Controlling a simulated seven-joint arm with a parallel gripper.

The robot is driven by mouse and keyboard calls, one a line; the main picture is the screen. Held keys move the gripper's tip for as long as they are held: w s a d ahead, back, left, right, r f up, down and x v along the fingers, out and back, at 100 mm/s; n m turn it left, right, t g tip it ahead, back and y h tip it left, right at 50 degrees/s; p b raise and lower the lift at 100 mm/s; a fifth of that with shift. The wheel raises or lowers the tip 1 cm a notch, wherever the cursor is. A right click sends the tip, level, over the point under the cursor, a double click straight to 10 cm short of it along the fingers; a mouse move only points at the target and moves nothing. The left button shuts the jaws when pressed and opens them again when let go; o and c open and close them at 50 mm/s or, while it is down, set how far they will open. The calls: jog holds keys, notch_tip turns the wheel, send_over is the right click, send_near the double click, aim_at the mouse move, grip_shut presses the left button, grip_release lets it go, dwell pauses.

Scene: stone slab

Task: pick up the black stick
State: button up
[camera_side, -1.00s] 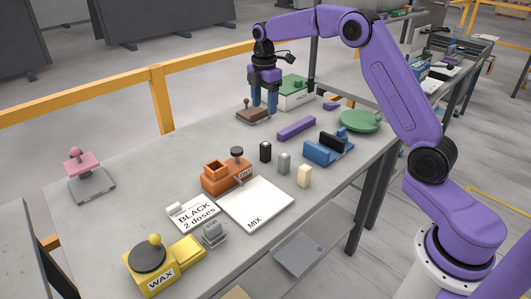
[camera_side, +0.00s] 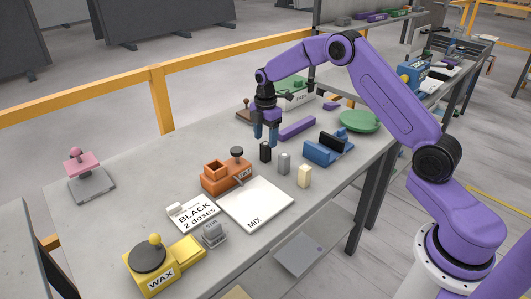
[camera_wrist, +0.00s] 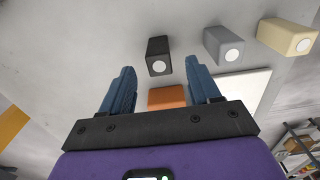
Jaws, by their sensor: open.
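The black stick (camera_side: 265,151) is a short dark block standing upright on the stone slab, left of the grey and cream sticks in the side view. In the wrist view the black stick (camera_wrist: 159,56) shows a white round spot on its end and lies ahead, between the lines of the two fingers. My gripper (camera_side: 265,139) has blue fingers and is just behind and above the black stick. In the wrist view my gripper (camera_wrist: 160,82) is open, with nothing between its fingers.
A grey stick (camera_side: 284,163) and a cream stick (camera_side: 304,176) stand close by. An orange holder (camera_side: 222,176) is in front, with a white MIX board (camera_side: 256,204) beside it. A purple bar (camera_side: 297,128) and a blue holder (camera_side: 325,150) lie to the right.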

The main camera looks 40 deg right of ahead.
aim_at(265, 143)
jog(key=shift+f, duration=2.6)
jog(key=c, duration=1.1)
